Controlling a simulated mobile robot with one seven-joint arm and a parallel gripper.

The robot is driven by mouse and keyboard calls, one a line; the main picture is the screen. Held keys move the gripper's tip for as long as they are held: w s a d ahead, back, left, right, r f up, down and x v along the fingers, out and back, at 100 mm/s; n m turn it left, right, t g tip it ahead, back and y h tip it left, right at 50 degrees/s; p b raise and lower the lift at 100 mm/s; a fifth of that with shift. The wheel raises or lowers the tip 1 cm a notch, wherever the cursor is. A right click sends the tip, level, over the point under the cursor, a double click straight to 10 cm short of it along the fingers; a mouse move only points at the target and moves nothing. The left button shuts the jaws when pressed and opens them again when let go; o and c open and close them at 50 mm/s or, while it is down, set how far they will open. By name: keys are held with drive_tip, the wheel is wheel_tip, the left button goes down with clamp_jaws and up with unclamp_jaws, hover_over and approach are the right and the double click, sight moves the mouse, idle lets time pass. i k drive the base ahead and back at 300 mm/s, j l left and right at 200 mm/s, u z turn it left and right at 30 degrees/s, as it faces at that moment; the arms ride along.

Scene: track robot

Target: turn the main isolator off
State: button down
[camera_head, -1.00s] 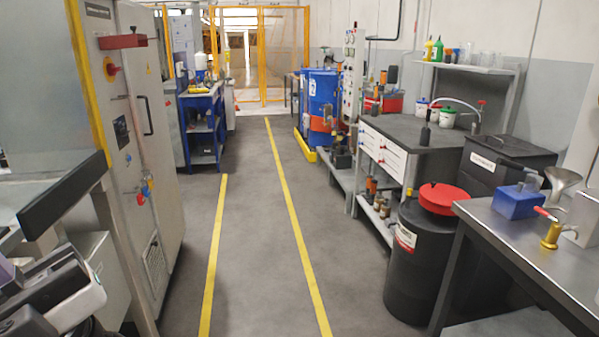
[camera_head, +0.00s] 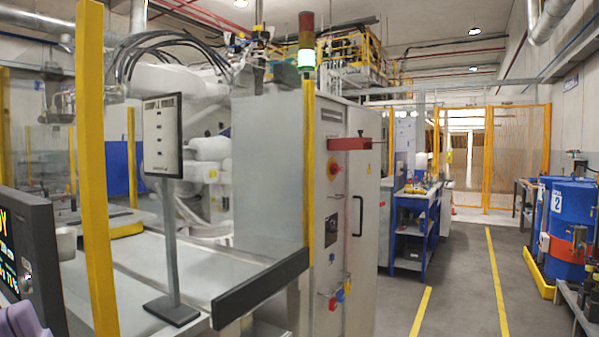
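A red rotary knob on a yellow plate (camera_head: 334,168), which looks like the main isolator, is on the upper front of the grey cabinet (camera_head: 350,240) right of the picture's middle. It is too small to tell which way the knob points. A red bar-shaped part (camera_head: 349,143) sticks out just above it. Below is a dark panel (camera_head: 331,229), and lower still hang small red, yellow and blue items (camera_head: 341,292).
A yellow post (camera_head: 308,170) and a dark rail (camera_head: 262,287) stand before the cabinet's left side. A sign on a stand (camera_head: 165,200) and a dark screen (camera_head: 30,250) are at left. The floor aisle (camera_head: 462,290) is clear; blue drums (camera_head: 570,220) stand at right.

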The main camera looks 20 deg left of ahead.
sight(334, 168)
drive_tip(key=i+l+u, duration=0.45)
drive_tip(key=l+u, duration=0.2)
drive_tip(key=i+l, duration=0.4)
drive_tip(key=i+l+u, duration=0.15)
drive_tip(key=i+l, duration=0.25)
drive_tip(key=l, duration=0.15)
drive_tip(key=i+l, duration=0.35)
drive_tip(key=l, duration=0.15)
drive_tip(key=i+l+u, duration=0.1)
drive_tip(key=i+l, duration=0.3)
drive_tip(key=i+j, duration=0.2)
drive_tip(key=j, duration=0.15)
drive_tip(key=i+j, duration=0.2)
drive_tip(key=j, duration=0.2)
drive_tip(key=i+j, duration=0.2)
drive_tip(key=j, duration=0.15)
